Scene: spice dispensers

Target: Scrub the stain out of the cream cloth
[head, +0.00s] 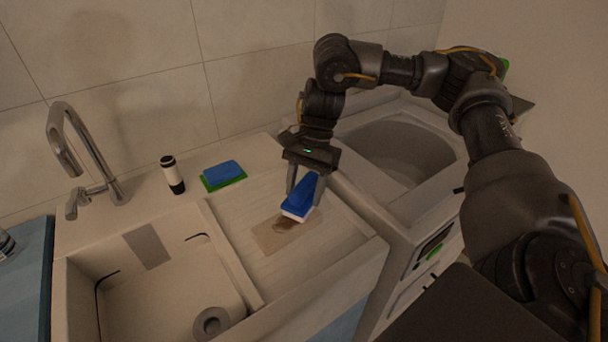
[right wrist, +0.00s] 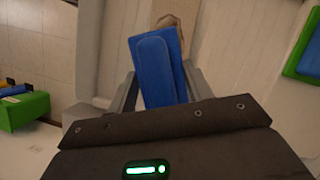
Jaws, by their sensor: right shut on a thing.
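My right gripper (head: 305,182) is shut on a blue brush (head: 301,195) with a white underside, over the ribbed draining surface beside the sink. The brush also shows between the fingers in the right wrist view (right wrist: 158,72). The cream cloth (head: 268,238), looking tan in this light, lies flat on that surface under and beside the brush. A darker brown stain (head: 283,223) shows on it, partly hidden by the brush. I cannot tell whether the brush touches the cloth. A bit of the cloth shows beyond the brush in the right wrist view (right wrist: 171,21). My left gripper is out of view.
A blue block on a green base (head: 223,175) and a dark bottle with a white band (head: 172,175) stand on the back ledge. The sink basin (head: 150,290) and tap (head: 75,150) are at left. An open-topped washer (head: 440,195) stands at right.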

